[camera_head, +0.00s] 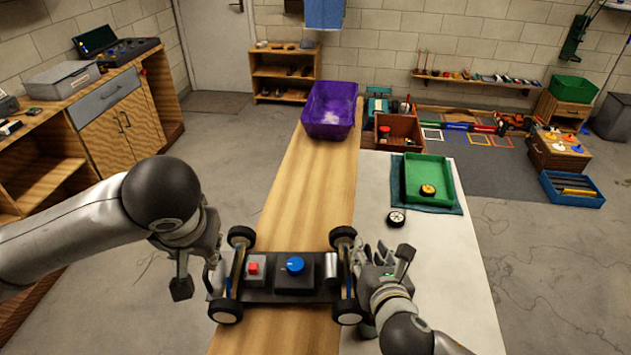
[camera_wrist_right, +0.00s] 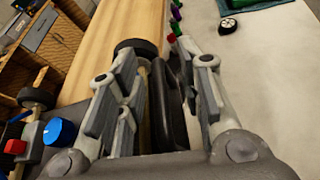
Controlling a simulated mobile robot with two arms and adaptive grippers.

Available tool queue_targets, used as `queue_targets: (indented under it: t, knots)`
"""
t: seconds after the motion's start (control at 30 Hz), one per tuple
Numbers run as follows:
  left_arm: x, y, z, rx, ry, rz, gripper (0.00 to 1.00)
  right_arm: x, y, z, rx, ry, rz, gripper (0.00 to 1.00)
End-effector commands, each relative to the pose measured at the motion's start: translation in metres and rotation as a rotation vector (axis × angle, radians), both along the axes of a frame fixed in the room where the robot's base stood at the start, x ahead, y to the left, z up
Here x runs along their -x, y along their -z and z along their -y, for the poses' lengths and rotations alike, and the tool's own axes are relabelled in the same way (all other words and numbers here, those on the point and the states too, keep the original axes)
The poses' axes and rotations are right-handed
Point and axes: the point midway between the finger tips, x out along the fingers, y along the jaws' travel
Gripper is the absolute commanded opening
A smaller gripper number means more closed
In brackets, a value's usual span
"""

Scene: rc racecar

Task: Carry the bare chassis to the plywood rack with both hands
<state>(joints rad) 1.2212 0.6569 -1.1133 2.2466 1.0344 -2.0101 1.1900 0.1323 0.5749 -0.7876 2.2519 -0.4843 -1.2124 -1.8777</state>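The chassis (camera_head: 263,291) is a dark plate with black wheels at its corners, a red button box, a blue knob and a silver cylinder on top. It lies across the wooden bench top. My left gripper (camera_head: 197,278) is open beside the chassis's left end, its fingers apart. My right gripper (camera_head: 380,262) is at the chassis's right end. In the right wrist view my right gripper (camera_wrist_right: 162,75) has its fingers apart on either side of a dark bar at that end. Whether they touch it is unclear. A low wooden shelf rack (camera_head: 285,72) stands by the back wall.
A purple bin (camera_head: 330,110) sits at the bench's far end. A white table (camera_head: 450,300) adjoins on the right, with a loose wheel (camera_head: 396,218) and a green tray (camera_head: 442,172). A wooden cabinet (camera_head: 110,110) stands left. Floor between cabinet and bench is clear.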

Motion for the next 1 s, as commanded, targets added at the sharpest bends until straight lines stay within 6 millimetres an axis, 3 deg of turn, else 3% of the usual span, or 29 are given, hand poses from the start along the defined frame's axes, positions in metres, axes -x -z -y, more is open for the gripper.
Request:
queue_targets:
  t: [0.43, 1.0]
  knots:
    - [0.000, 0.000, 0.000, 0.000, 0.000, 0.000, 0.31, 0.059, -0.023, -0.001, 0.000, -0.002, -0.002, 0.34]
    - [0.000, 0.000, 0.000, 0.001, 0.000, 0.000, 0.31, 0.064, -0.025, -0.001, 0.001, 0.000, -0.001, 0.34]
